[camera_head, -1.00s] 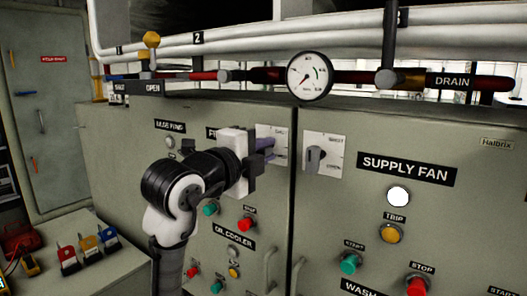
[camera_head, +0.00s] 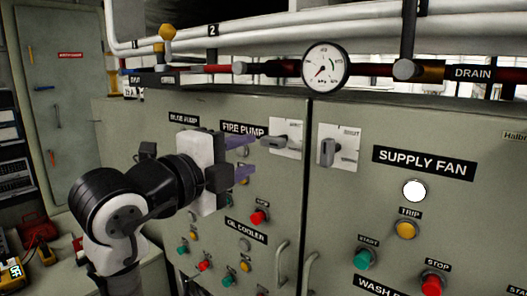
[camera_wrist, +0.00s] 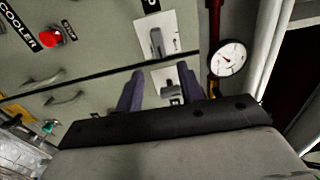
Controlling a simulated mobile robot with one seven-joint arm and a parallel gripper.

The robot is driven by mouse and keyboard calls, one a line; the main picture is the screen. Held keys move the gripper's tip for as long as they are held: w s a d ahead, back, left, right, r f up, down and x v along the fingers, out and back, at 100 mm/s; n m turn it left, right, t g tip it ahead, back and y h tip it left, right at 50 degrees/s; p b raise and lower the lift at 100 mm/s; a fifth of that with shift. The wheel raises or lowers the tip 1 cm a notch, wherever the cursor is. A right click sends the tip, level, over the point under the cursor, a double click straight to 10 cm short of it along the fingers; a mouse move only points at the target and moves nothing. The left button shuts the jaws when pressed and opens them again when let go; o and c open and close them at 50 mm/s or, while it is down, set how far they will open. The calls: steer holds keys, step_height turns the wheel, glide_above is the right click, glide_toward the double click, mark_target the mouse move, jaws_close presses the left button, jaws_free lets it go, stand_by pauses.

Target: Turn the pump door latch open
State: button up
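Two grey latches sit on white plates at the top of the cabinet doors, on either side of the seam. The left latch (camera_head: 273,141), beside the FIRE PUMP label, lies about level; the right latch (camera_head: 327,151) hangs upright. Which one is the pump door latch is not spelled out, but the left is nearest that label. My gripper (camera_head: 250,155) is open and empty, its purple fingers left of the left latch and apart from it. In the wrist view the left latch (camera_wrist: 156,42) shows above the fingers; the right plate (camera_wrist: 163,82) shows beyond and between them, partly hidden.
A pressure gauge (camera_head: 326,67) and a red pipe (camera_head: 284,68) run above the doors. Door handles (camera_head: 280,262) and push buttons, including a red stop button (camera_head: 259,217), stick out below. A bench with tools stands at the lower left.

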steer(key=shift+v, duration=1.85)
steer(key=v, duration=0.8)
steer(key=shift+b, duration=0.4)
